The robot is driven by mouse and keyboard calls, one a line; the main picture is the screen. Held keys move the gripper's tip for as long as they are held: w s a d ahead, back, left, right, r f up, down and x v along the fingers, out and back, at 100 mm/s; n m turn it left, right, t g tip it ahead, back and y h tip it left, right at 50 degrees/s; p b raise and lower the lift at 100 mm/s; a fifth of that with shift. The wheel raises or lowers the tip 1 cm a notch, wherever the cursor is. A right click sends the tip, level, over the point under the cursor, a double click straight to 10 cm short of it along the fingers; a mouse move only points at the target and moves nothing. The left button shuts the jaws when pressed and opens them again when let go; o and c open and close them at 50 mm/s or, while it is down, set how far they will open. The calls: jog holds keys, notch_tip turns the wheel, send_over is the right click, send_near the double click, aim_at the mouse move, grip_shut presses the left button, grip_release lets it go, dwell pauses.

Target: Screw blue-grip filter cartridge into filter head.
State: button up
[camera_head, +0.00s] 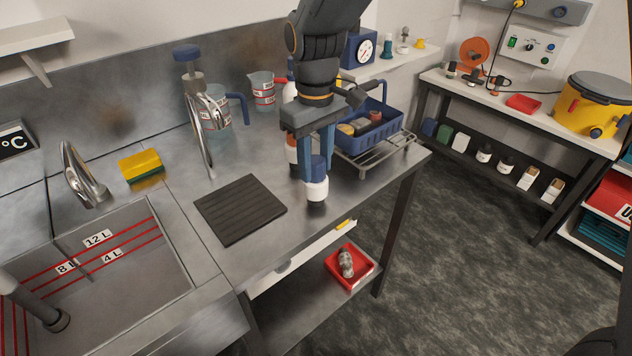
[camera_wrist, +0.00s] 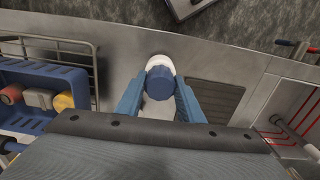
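The blue-grip filter cartridge (camera_head: 316,189) is upright, with a white lower body and a blue grip on top. It is near the bench's front edge, right of the dark ribbed mat. I cannot tell whether its base touches the bench. My gripper (camera_head: 317,160) points down, its two blue fingers on either side of the blue grip and apparently closed on it. In the wrist view the round blue grip (camera_wrist: 159,83) sits between the fingertips. A blue-capped fitting (camera_head: 187,56) stands by the tall tap at the back; I cannot tell whether it is the filter head.
The ribbed mat (camera_head: 240,209) lies left of the cartridge. A blue basket (camera_head: 372,140) with several items stands on a wire rack at right. Jugs (camera_head: 262,92) and bottles stand behind. A sink (camera_head: 110,275) is at left. A red tray (camera_head: 367,263) is on the lower shelf.

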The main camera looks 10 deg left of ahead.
jog(key=c, duration=0.5)
jog(key=shift+r+p, duration=2.1)
jog(key=shift+r, duration=0.45)
